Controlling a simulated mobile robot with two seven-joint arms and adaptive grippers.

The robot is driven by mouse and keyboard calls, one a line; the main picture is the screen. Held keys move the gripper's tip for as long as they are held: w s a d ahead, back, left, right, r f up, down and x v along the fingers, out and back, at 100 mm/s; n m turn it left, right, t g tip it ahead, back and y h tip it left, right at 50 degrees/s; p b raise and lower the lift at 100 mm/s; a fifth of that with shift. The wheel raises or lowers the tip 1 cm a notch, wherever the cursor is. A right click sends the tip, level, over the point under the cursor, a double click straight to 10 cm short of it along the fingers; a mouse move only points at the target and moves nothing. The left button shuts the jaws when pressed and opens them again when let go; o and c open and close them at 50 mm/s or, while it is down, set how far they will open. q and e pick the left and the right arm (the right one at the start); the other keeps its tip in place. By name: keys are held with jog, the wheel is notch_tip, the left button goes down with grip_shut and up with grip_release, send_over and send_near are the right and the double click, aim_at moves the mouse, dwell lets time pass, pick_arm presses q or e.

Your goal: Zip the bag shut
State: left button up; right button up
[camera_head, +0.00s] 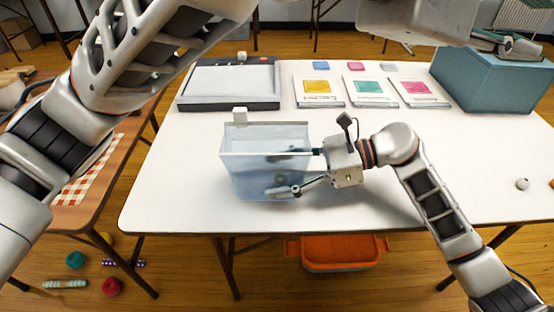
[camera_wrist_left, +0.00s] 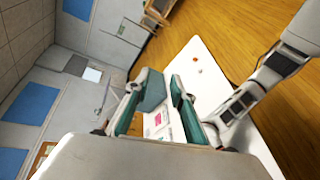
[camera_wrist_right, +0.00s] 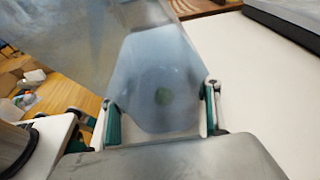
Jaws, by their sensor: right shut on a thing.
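The bag (camera_head: 262,180) is a translucent bluish, box-like bag standing upright on the white table. A small white block (camera_head: 240,115), perhaps the zip slider, sits at its far left top edge. The bag's mouth looks open, though the zip line is hard to make out. My right gripper (camera_head: 292,171) is shut on the bag's right side, one finger at each side; the right wrist view shows the bag (camera_wrist_right: 160,70) between the fingers. My left gripper (camera_wrist_left: 157,105) is open and empty, high at the upper right of the head view, away from the bag.
A grey tray-like board (camera_head: 232,84) lies behind the bag. Several cards (camera_head: 319,92) with coloured patches lie at the back. A teal bin (camera_head: 497,78) stands at the back right. A small ball (camera_head: 522,184) is at the right. The front of the table is clear.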

pick_arm(q)
jog(key=w+a+f+n+y, duration=0.3)
jog(key=w+a+f+y, duration=0.1)
jog(key=w+a+f, duration=0.3)
jog(key=n+g+y, duration=0.4)
jog(key=n+y, duration=0.3)
jog(key=n, duration=0.1)
send_near(238, 109)
jog(key=f, duration=0.2)
jog(key=shift+x, duration=3.1)
jog(key=shift+d+f, duration=0.15)
jog(key=shift+d, duration=0.1)
grip_shut()
jog(key=shift+d, duration=0.1)
